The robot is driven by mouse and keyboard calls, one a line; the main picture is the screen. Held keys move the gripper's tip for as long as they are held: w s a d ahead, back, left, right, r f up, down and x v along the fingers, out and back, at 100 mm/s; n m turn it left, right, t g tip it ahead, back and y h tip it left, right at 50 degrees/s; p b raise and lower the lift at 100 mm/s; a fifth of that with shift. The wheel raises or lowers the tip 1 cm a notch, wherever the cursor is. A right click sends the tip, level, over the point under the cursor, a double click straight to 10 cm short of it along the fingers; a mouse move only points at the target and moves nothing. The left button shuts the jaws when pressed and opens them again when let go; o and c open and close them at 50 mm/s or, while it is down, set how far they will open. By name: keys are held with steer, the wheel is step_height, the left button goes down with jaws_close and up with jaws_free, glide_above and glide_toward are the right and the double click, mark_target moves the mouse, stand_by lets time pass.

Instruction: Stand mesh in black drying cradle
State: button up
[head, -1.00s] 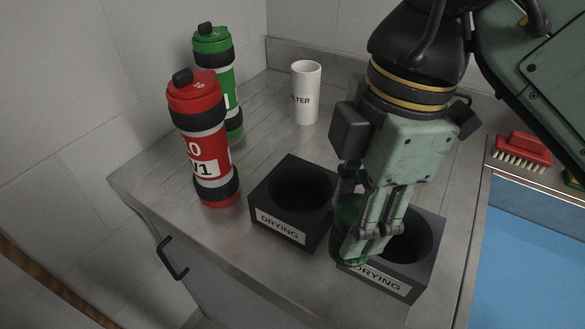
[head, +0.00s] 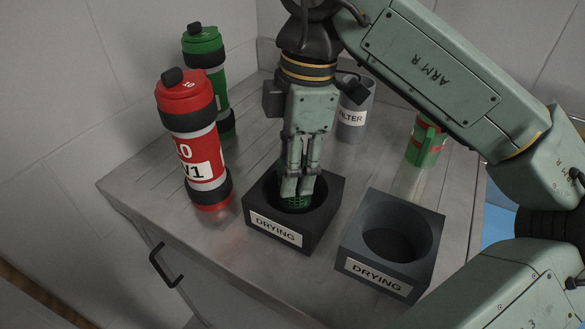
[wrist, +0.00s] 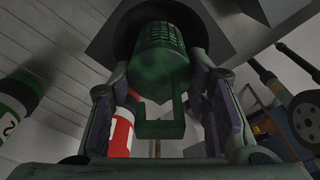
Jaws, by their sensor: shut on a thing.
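The green mesh (head: 297,204) is a perforated cylinder, mostly hidden by my gripper and the cradle rim in the head view. In the wrist view the mesh (wrist: 160,52) shows with its handle between my fingers. My gripper (head: 298,192) is shut on it and points down into the left, black drying cradle (head: 318,228). The mesh is within the cradle's round opening and looks roughly upright. I cannot tell whether it touches the bottom. A second, greyer drying cradle (head: 418,268) stands to the right, empty.
A red bottle (head: 188,140) and a green bottle (head: 222,82) stand left of the black cradle. A grey FILTER cup (head: 354,112) stands behind. A green item with red bands (head: 426,142) stands at the back right. The counter's front edge is close to both cradles.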

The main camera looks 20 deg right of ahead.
steer(key=shift+r, duration=0.15)
steer(key=shift+f+b, duration=0.6)
steer(key=shift+f, duration=0.05)
steer(key=o, duration=1.1)
steer(key=shift+r, duration=0.1)
step_height(320, 180, up, 13)
steer(key=d+p, duration=0.1)
steer(key=p, duration=0.7)
steer(key=shift+d, duration=0.2)
